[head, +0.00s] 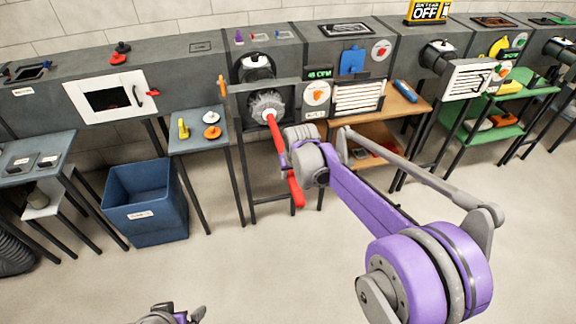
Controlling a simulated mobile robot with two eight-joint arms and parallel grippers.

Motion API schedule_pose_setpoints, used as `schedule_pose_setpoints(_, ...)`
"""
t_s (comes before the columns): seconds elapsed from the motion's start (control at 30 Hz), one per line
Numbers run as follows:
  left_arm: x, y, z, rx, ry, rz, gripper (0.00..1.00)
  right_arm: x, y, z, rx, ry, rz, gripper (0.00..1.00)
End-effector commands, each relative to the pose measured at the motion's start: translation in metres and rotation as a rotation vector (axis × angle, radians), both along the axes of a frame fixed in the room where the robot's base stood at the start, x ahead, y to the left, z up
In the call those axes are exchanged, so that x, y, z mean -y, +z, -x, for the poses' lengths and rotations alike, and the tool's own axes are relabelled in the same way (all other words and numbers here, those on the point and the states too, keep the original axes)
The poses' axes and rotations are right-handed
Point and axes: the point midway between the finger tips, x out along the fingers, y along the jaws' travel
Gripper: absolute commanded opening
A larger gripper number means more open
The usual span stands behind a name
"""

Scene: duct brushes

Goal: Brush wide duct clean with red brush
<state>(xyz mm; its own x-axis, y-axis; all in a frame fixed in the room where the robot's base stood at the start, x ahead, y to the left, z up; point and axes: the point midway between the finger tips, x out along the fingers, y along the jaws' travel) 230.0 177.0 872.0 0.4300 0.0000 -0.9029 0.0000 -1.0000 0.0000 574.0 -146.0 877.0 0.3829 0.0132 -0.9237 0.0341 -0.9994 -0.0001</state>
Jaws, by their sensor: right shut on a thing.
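The red brush has a long red handle (273,134) and a round grey bristle head (266,103). My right gripper (291,161) is shut on the handle, with the handle's lower end sticking out below it. The bristle head is at the mouth of the wide duct (236,106), in the grey unit at the middle. I cannot tell how far in it sits. The duct's inside is mostly hidden by the bristles. My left gripper (178,316) shows only in part at the bottom edge, away from the brush; its jaws cannot be made out.
A blue bin (150,212) stands on the floor at left. A small table (190,145) with yellow and orange items is left of the duct. A white louvred vent (358,97) and a wooden shelf (405,105) are to the right. The floor in front is clear.

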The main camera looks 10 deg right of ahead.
Motion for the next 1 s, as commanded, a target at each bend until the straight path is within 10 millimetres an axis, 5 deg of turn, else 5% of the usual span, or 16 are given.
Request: schedule_pose_setpoints(1.0,0.0,-0.003,0.0,-0.001,0.0,0.0,1.0,0.004,0.0,0.112,0.0,0.0,0.0,0.0)
